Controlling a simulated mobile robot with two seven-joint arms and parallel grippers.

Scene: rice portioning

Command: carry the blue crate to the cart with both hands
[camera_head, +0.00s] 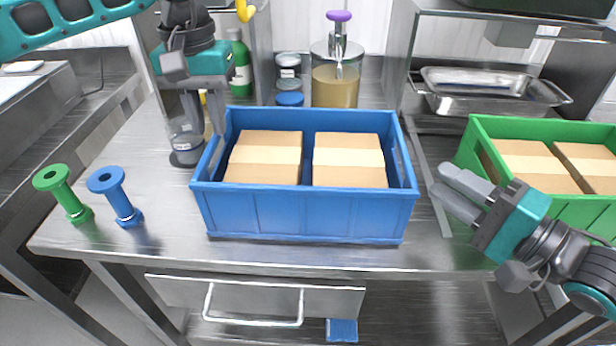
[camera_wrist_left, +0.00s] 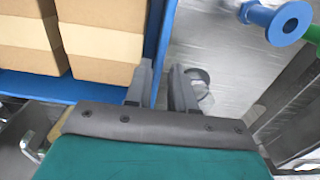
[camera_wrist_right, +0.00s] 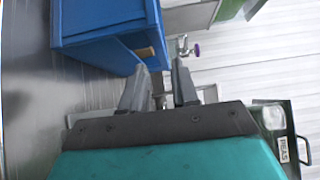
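The blue crate (camera_head: 305,211) stands level on the steel table and holds two brown cardboard boxes (camera_head: 348,165). My left gripper (camera_head: 203,130) points down at the crate's left wall. In the left wrist view my left fingers (camera_wrist_left: 160,88) are apart, with the blue wall (camera_wrist_left: 163,40) running between them; contact cannot be told. My right gripper (camera_head: 450,184) is open and empty, right of the crate and clear of it. The right wrist view shows its spread fingers (camera_wrist_right: 160,88) near the crate's blue side (camera_wrist_right: 105,28). I cannot identify a cart.
A green crate (camera_head: 487,128) with boxes stands at the right. Green (camera_head: 63,193) and blue (camera_head: 116,197) spools stand at the left. Behind the crate are a dispenser (camera_head: 335,85), jars (camera_head: 289,75) and a green bottle (camera_head: 241,65). Table is clear in front.

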